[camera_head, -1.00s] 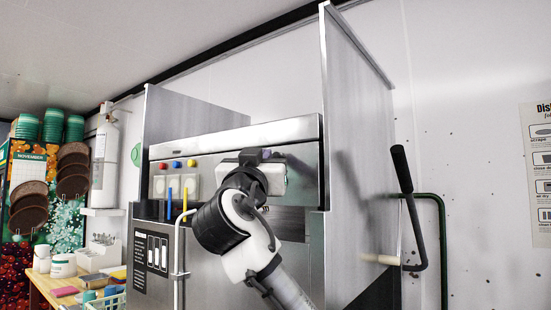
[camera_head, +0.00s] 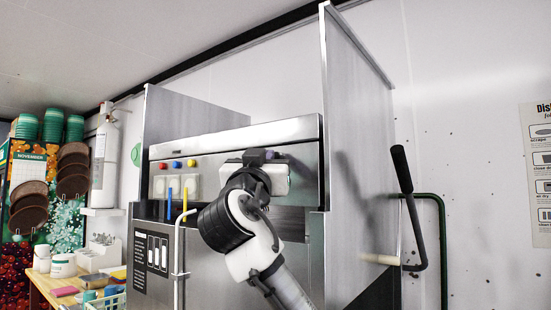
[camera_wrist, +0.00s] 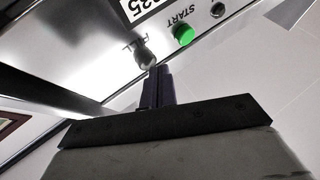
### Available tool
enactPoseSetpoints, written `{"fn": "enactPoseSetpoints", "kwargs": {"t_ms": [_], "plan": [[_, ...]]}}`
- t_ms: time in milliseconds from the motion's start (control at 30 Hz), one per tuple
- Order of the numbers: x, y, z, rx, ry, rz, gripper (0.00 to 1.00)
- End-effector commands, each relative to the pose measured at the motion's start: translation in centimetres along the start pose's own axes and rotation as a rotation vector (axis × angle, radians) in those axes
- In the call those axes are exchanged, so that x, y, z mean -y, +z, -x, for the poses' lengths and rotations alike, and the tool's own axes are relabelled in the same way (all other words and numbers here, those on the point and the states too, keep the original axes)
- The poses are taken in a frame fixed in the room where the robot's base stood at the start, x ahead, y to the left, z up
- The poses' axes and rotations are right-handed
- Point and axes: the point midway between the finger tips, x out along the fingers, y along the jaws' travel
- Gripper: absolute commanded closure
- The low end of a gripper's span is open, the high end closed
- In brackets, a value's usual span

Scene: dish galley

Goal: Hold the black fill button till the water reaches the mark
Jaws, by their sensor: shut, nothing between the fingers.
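The fill button (camera_wrist: 145,58) is a dark round knob on the machine's panel, beside an upside-down FILL label in the wrist view. My gripper (camera_wrist: 160,70) is shut and empty, its dark fingertips right at the button's edge. I cannot tell whether they touch or press it. In the head view my wrist and arm cover the right part of the steel machine's front panel (camera_head: 215,141), hiding the button. I cannot make out a water level or its mark.
A tall steel side panel (camera_head: 357,150) and a black-gripped lever (camera_head: 402,170) stand to the right.

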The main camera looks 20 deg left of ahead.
Motion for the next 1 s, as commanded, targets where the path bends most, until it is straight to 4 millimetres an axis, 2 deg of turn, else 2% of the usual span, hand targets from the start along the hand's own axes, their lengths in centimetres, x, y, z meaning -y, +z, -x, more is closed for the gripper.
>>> {"fn": "enactPoseSetpoints", "kwargs": {"t_ms": [1000], "plan": [[-0.44, 0.42, -0.79, 0.000, 0.001, 0.001, 1.00]]}}
